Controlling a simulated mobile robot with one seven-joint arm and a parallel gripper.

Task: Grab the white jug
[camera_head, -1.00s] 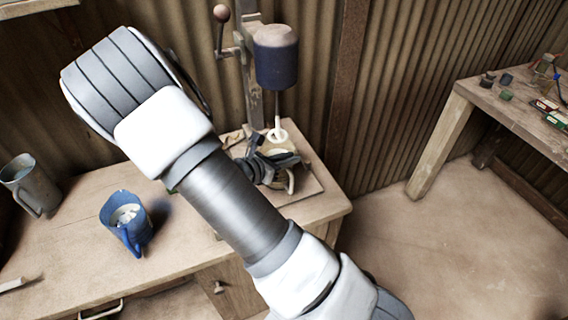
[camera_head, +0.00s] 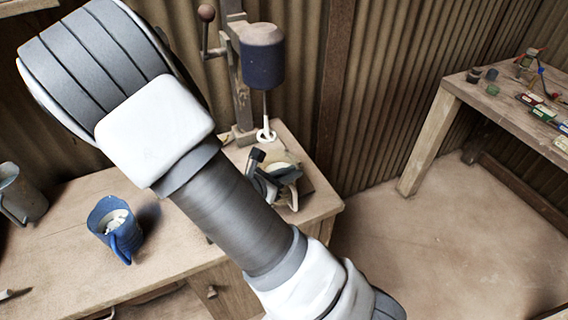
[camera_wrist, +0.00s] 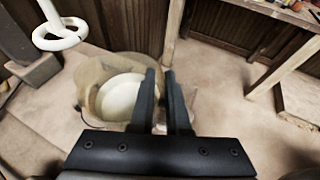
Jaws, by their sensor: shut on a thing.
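The white jug (camera_wrist: 88,92) shows in the wrist view as a pale, tan-shaded vessel with a round cream-white inside. It also shows partly in the head view (camera_head: 284,172), beside my forearm near the bench's right end. My gripper (camera_wrist: 160,82) is shut on the jug at its right side, with the two dark fingers close together. The part between the fingers is mostly hidden. In the head view my gripper (camera_head: 264,178) is partly covered by my arm.
A blue jug (camera_head: 117,228) with white contents and a grey metal jug (camera_head: 22,192) stand on the wooden bench (camera_head: 70,262). A mixer (camera_head: 262,58) with a white ring end (camera_head: 266,135) stands behind. A second table (camera_head: 500,100) holds small items at the right. The floor between is clear.

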